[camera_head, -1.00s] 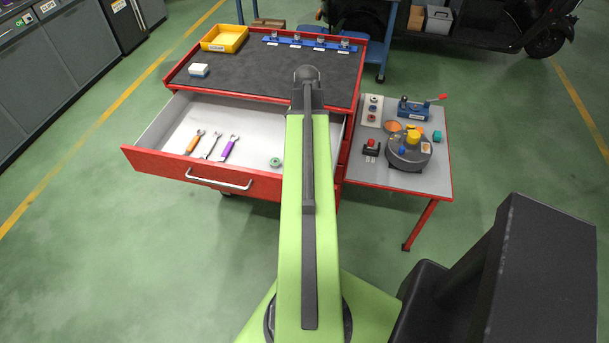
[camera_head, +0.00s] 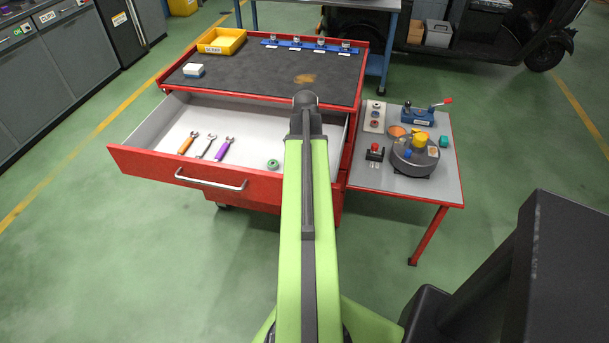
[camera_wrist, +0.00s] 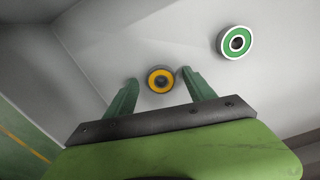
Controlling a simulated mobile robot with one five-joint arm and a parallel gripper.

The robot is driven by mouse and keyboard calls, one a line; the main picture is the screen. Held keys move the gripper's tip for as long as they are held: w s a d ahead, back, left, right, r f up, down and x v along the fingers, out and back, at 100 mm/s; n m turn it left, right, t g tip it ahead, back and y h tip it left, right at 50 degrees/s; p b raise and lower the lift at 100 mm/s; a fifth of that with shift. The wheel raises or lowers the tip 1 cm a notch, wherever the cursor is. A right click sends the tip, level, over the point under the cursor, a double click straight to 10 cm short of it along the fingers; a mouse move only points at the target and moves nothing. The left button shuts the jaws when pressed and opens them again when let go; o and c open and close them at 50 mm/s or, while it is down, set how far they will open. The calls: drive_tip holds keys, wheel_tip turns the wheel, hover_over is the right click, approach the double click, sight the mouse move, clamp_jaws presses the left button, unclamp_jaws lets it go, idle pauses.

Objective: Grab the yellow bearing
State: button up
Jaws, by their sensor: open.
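The yellow bearing (camera_wrist: 150,80) lies on the pale drawer floor in the wrist view, a yellow ring with a dark centre and dark rim. My gripper (camera_wrist: 157,78) is open, its two green fingers to the left and right of the bearing, with the bearing between and slightly beyond the tips. I cannot tell how high the fingers are above the floor. In the head view my arm hides the yellow bearing and the gripper.
A green bearing (camera_wrist: 234,42) lies to the right in the drawer; it also shows in the head view (camera_head: 273,164). Several wrenches (camera_head: 206,146) lie at the drawer's left. The open red drawer (camera_head: 150,165) has walls around. A side table (camera_head: 440,180) stands at right.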

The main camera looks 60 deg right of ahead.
drive_tip(key=shift+r, duration=0.1)
clamp_jaws()
idle(0.3)
wheel_tip(320, 180, up, 10)
drive_tip(key=p, duration=1)
drive_tip(key=shift+r, duration=0.15)
